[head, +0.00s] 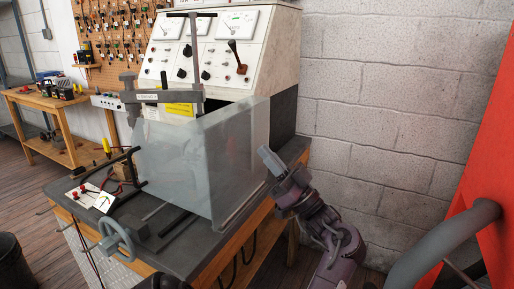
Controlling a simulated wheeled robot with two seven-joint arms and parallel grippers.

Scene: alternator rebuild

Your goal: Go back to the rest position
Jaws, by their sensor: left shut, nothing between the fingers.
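The test bench (180,262) carries the guard, a clamp frame, a handwheel (118,238) and a meter console (215,50). A wooden side table (60,103) stands far left. A red panel (500,170) and grey pipe (440,245) are at right.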

